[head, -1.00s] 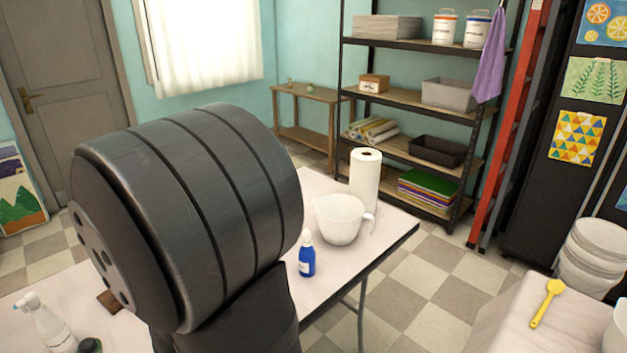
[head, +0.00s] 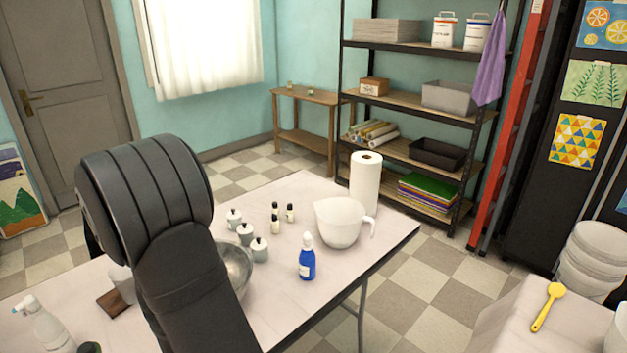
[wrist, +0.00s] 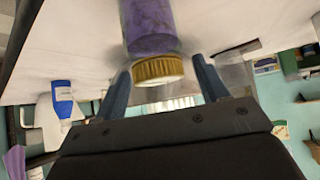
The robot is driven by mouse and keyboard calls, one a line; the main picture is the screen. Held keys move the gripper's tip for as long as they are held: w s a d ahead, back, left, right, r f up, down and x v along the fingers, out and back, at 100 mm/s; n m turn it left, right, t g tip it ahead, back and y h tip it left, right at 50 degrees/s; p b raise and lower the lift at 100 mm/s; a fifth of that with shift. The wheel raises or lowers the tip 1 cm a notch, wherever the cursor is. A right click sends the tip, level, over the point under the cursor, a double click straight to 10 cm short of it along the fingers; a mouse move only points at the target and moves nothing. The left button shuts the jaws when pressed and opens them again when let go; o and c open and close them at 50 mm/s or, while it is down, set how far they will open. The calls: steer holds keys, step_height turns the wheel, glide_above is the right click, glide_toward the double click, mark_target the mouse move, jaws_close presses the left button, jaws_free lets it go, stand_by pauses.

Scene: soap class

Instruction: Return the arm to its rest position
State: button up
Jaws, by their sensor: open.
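My dark arm (head: 150,215) rises in the left half of the head view. My gripper is hidden there, but its two fingers show in the wrist view, spread apart (wrist: 162,70). A purple jar (wrist: 149,25) with a ribbed gold lid (wrist: 158,71) appears between the fingers in that view. The picture shows a gap on both sides of the lid. The jar does not show in the head view.
The white table (head: 290,310) holds a blue bottle (head: 307,262), a white pitcher (head: 340,222), a paper roll (head: 365,183), a metal bowl (head: 240,262), several small jars and bottles, and a spray bottle (head: 42,325). A side table (head: 495,318) stands at right.

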step_height(320, 180, up, 4)
steer(key=shift+r, duration=0.1)
steer(key=w+d+r, duration=0.3)
steer(key=d+r, duration=0.4)
steer(key=d, duration=0.2)
steer(key=shift+d+n, duration=0.15)
steer(key=shift+n, duration=0.15)
stand_by(0.3)
steer(key=shift+r, duration=0.1)
steer(key=shift+s+a+f, duration=0.5)
steer(key=shift+a+f, duration=0.55)
steer(key=shift+a, duration=0.15)
steer(key=shift+s+a+f, duration=0.45)
steer(key=shift+a+f, duration=0.6)
steer(key=shift+a, duration=0.15)
steer(key=shift+s+a+f, duration=0.5)
steer(key=shift+a+f, duration=0.55)
steer(key=shift+a, duration=0.15)
steer(key=shift+d+r, duration=0.1)
steer(key=shift+d, duration=0.05)
